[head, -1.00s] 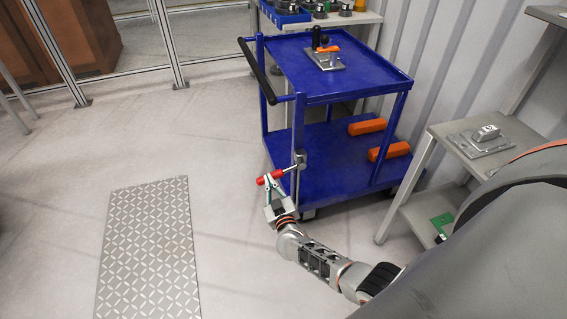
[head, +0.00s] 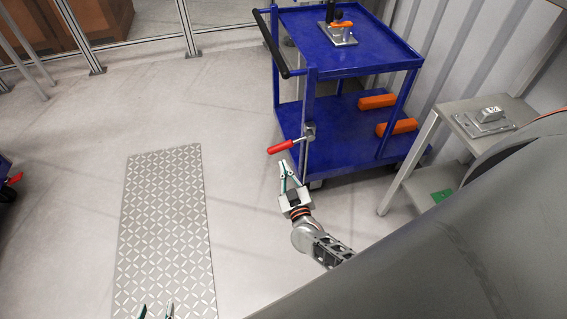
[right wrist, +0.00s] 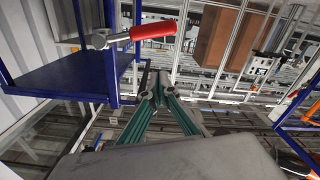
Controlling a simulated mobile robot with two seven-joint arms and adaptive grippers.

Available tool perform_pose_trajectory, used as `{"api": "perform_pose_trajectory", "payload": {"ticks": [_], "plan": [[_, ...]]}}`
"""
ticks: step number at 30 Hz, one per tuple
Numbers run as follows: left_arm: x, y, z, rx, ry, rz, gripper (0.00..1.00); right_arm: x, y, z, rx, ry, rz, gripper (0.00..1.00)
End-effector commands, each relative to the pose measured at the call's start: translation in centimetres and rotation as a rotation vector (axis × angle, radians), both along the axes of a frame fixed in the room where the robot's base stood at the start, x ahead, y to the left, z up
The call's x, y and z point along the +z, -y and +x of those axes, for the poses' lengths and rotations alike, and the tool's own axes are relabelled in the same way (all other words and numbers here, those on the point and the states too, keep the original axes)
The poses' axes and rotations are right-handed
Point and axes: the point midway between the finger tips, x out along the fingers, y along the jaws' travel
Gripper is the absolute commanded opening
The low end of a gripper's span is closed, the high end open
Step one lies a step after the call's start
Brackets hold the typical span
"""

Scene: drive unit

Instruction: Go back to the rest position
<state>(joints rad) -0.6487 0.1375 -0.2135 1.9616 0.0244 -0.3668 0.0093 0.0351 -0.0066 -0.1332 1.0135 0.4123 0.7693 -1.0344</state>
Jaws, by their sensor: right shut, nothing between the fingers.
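My right gripper (head: 286,170) is low in front of the blue cart, its fingers together and empty. In the right wrist view its green-sided fingers (right wrist: 157,90) meet at the tips. A red handle (head: 281,147) on a metal lever sticks out from the cart's near post, just beyond my right fingertips, with a small gap. It also shows in the right wrist view (right wrist: 152,31), above the fingers. My left gripper (head: 157,311) shows only as two fingertips at the bottom edge, apart, with nothing visible between them; the rest is cut off.
The blue cart (head: 345,57) carries a metal plate with an orange-and-black tool (head: 340,32); orange blocks (head: 377,102) lie on its lower shelf. A grey stand (head: 455,112) is at the right. Another blue cart (head: 5,180) shows at the left edge. The floor around the patterned plate (head: 165,220) is clear.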

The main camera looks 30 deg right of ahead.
Motion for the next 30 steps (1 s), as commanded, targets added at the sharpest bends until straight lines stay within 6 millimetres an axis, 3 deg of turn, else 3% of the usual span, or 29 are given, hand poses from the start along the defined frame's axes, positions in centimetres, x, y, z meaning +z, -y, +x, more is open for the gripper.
{"api": "perform_pose_trajectory", "payload": {"ticks": [14,18,23,30], "plan": [[0.1,-0.1,0.1,0.0,0.003,0.003,0.4,0.0,0.0,0.0,0.002,0.0,0.001,0.0],[0.1,-0.1,0.1,-0.001,0.002,0.004,0.4,-0.4,-1.1,-1.1,0.053,-0.022,0.013,0.0],[0.0,-0.2,0.1,-0.001,0.0,0.005,0.4,-1.4,-4.7,-5.4,0.22,-0.121,0.061,0.0],[-0.2,-0.2,0.0,-0.001,-0.003,0.005,0.4,-2.4,-9.5,-15.9,0.406,-0.391,0.135,0.0]]}}
